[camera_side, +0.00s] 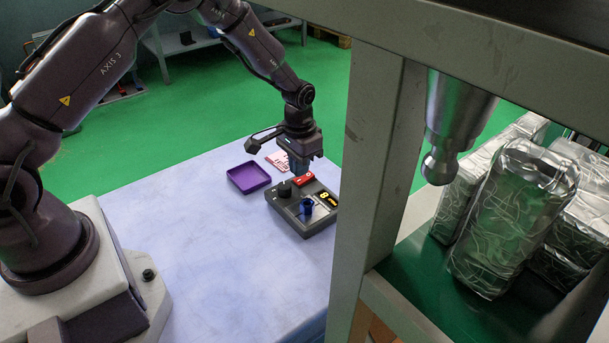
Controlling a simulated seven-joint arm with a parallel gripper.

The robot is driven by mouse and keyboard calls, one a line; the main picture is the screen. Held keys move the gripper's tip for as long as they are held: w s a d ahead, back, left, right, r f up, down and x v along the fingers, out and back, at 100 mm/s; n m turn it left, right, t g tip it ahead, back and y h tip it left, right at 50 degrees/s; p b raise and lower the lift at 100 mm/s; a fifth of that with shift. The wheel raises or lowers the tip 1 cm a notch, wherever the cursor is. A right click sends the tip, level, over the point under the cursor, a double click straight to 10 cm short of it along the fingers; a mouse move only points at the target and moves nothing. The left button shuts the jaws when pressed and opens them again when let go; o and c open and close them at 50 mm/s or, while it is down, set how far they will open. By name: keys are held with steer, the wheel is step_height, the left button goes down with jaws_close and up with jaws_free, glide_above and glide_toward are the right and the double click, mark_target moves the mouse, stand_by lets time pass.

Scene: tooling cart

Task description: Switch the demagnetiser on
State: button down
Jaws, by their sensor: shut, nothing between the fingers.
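The demagnetiser (291,217) appears to be the dark grey box lying on the pale blue table top. On its upper face are a red switch (304,179), a black knob (284,190), a blue part (307,208) and a yellow-marked patch (328,198). My gripper (300,173) points down at the far edge of the box, right over or against the red switch. Its fingers are shut with nothing between them. I cannot tell whether the fingertips touch the switch, or which way the switch is set.
A purple tray (249,177) and a red-and-white card (278,160) lie beside the box. A grey metal post (369,150) stands in the foreground, close to the box's right end. Foil-wrapped blocks (513,215) sit on a green shelf at right. The table's front left is clear.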

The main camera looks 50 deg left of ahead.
mark_target(297, 181)
steer(key=shift+r, duration=2.65)
steer(key=shift+s+f, duration=0.15)
steer(key=shift+s, duration=0.2)
steer(key=shift+s+d+f+g, duration=0.1)
steer(key=shift+s+f+g, duration=0.1)
steer(key=shift+s, duration=0.25)
steer(key=shift+s+f+g, duration=0.1)
steer(key=shift+s+g, duration=0.1)
steer(key=shift+s, duration=0.2)
steer(key=shift+s+d+r, duration=0.2)
steer(key=shift+s+r, duration=0.8)
steer(key=s+d+r+t, duration=0.2)
steer(key=s+r+t, duration=0.1)
steer(key=s+r, duration=0.8)
steer(key=s+d+r+t, duration=0.2)
steer(key=s+r+t, duration=0.1)
steer(key=s+r, duration=0.7)
steer(key=shift+v, duration=1.05)
